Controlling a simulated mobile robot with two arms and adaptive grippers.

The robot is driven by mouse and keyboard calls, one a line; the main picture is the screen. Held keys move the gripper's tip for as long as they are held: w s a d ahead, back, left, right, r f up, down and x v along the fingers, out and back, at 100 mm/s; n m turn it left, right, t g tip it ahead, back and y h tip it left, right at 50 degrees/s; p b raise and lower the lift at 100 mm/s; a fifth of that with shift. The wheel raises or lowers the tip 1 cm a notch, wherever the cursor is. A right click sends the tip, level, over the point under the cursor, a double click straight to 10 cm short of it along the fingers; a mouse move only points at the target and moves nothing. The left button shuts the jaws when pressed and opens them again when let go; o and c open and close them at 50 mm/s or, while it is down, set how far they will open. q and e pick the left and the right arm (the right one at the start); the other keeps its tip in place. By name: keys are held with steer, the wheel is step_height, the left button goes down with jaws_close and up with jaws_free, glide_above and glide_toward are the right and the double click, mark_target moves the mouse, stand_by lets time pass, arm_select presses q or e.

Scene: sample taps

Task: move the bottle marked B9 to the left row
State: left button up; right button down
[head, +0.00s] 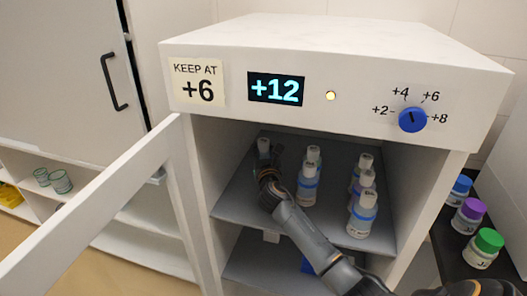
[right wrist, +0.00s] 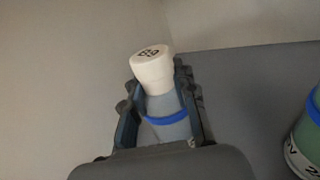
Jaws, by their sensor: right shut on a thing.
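My right gripper (head: 268,174) is inside the open cabinet, at the left of the upper shelf (head: 236,204). It is shut on a white-capped bottle (head: 263,146), towards the back. In the right wrist view the held bottle (right wrist: 168,112) has a blue band and a dark mark on its cap, too blurred to read surely. The fingers flank its body. I cannot tell whether its base touches the shelf. Other white-capped bottles stand in a middle row (head: 308,186) and a right row (head: 362,216). My left gripper is not in view.
The cabinet door (head: 95,225) stands open at the left. The display (head: 276,89) reads +12, the note (head: 197,83) says keep at +6, and a blue knob (head: 412,119) sits at right. Jars with coloured lids (head: 483,250) stand outside at right. The shelf's front left is clear.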

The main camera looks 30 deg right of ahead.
steer(key=c, duration=1.1)
jaws_free()
steer(key=shift+f, duration=0.1)
steer(key=shift+o, duration=0.2)
steer(key=shift+r, duration=0.2)
steer(key=v, duration=1.2)
